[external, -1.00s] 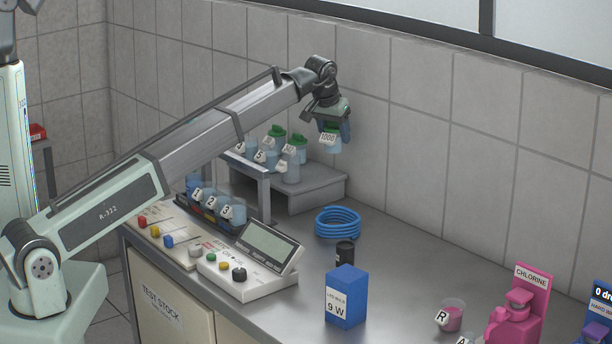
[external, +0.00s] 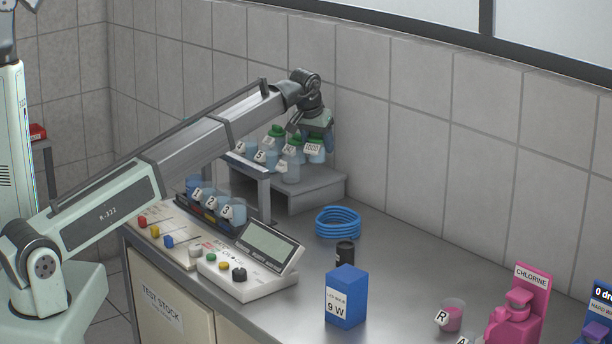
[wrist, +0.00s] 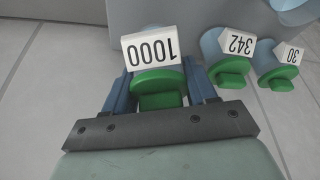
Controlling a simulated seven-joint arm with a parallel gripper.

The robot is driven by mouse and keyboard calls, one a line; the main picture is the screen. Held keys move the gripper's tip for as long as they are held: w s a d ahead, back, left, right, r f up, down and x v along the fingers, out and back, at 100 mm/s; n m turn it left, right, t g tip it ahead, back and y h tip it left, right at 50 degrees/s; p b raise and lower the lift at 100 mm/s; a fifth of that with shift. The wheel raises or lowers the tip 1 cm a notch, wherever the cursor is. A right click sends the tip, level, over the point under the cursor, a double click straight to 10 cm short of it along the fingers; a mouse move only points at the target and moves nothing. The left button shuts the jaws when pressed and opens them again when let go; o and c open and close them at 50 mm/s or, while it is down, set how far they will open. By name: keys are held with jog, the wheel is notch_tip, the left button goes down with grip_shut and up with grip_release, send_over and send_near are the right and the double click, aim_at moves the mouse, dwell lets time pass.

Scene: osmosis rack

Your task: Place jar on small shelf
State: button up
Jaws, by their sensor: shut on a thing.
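The jar labelled 1000 (external: 314,151) has a green lid and a pale blue body. It is between the fingers of my gripper (external: 316,138), which is shut on it. In the wrist view the jar's green lid (wrist: 158,88) and white 1000 label show between the blue fingers (wrist: 160,90). The small grey shelf (external: 318,192) stands against the wall, and the jar is at its right part. I cannot tell whether the jar's base touches the shelf.
Other green-lidded jars (external: 291,170) stand just left of the held jar; two, labelled 342 (wrist: 232,62) and 30 (wrist: 280,70), show in the wrist view. A rack with jars 1, 2 and 3 (external: 232,210) is in front. A blue coil (external: 338,222) lies to the right.

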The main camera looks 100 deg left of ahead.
aim_at(310, 155)
jog(key=shift+f, duration=1.6)
jog(key=shift+f, duration=0.15)
jog(key=o, duration=1.1)
jog(key=shift+c, duration=0.2)
jog(key=v, duration=1.2)
